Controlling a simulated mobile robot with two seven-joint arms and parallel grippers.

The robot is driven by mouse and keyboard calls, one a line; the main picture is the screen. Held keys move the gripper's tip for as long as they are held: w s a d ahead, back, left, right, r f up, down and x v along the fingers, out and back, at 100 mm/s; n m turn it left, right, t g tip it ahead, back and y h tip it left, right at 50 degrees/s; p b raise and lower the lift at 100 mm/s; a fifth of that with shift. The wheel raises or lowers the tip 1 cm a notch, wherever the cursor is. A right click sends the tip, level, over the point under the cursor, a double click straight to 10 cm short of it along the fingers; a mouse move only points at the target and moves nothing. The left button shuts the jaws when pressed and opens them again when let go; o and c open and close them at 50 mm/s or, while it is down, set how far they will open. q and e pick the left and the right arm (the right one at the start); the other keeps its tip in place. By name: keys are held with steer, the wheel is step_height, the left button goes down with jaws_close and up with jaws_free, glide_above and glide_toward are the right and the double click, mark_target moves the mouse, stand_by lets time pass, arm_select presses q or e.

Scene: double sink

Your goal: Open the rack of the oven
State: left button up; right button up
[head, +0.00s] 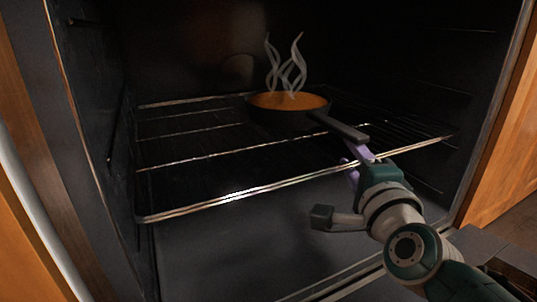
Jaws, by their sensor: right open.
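The oven's wire rack (238,193) lies level inside the dark oven cavity, its bright front bar running from lower left to upper right. A dark pan (290,104) with orange contents and pale wisps of steam sits on the rack, its handle pointing toward the front right. My right gripper (354,168) comes in from the lower right and is open, with its purple fingertips at the rack's front bar, below the pan handle's end. Whether the fingers touch the bar cannot be told. My left gripper is not in view.
The oven's dark side wall (95,110) stands at the left, and wooden cabinet panels (510,150) flank the opening. The dark oven floor (230,255) below the rack is clear. The pan handle extends close to my right gripper.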

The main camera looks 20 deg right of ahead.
steer(key=shift+w+d, duration=0.2)
steer(key=shift+w, duration=0.25)
jaws_close()
stand_by(1.2)
